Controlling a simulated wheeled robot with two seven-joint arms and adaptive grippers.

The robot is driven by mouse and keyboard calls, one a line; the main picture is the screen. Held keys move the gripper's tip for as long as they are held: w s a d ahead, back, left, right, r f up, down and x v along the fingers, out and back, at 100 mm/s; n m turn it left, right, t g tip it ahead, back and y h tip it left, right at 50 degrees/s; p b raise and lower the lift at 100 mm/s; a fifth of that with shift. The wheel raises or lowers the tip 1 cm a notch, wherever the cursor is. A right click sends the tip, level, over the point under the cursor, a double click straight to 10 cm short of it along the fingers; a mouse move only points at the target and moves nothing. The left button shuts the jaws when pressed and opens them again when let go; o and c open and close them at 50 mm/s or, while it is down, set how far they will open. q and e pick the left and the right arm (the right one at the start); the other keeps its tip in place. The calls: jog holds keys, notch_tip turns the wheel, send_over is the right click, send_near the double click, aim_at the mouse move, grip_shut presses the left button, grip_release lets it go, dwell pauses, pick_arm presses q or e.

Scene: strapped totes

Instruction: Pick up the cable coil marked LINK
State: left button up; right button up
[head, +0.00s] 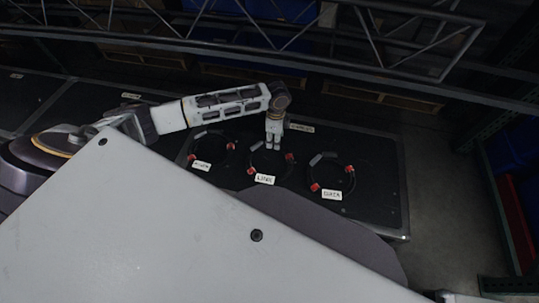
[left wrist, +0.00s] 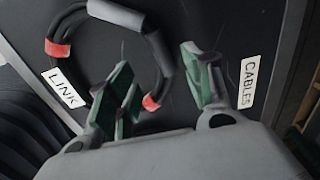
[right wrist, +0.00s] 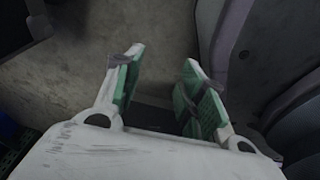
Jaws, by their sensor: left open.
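The LINK cable coil is the middle of three coils on a black case top; its ring (head: 251,170) and white label (head: 265,179) show in the head view. In the left wrist view, the black coil (left wrist: 158,52) has red bands, a grey sleeve and a label (left wrist: 64,88) reading LINK. My left gripper (head: 273,147) points down over this coil. In the left wrist view its open fingers (left wrist: 160,68) appear on either side of the coil's right part; the height gap is unclear. My right gripper (right wrist: 160,75) is open and empty above the floor.
A coil with a label (head: 202,165) lies left and another coil with a label (head: 332,195) lies right, both close to the middle one. A CABLES plate (left wrist: 249,82) lies beyond the coils. The black case top (head: 378,170) is bare at the right. A metal truss (head: 300,50) crosses behind.

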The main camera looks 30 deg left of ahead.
pick_arm(q)
jog(key=shift+f, duration=0.45)
jog(key=f, duration=0.2)
jog(key=shift+w+a+f+b, duration=0.1)
jog(key=shift+a+f+b, duration=0.1)
jog(key=shift+f+b, duration=0.2)
jog(key=shift+f, duration=0.6)
jog(key=c, duration=1)
grip_shut()
jog(key=shift+r, duration=0.15)
pick_arm(e)
jog(key=shift+w+a+r, duration=0.2)
jog(key=shift+w, duration=0.5)
jog(key=shift+w+a+r, duration=0.15)
jog(key=shift+w+a, duration=0.05)
jog(key=shift+w, duration=0.5)
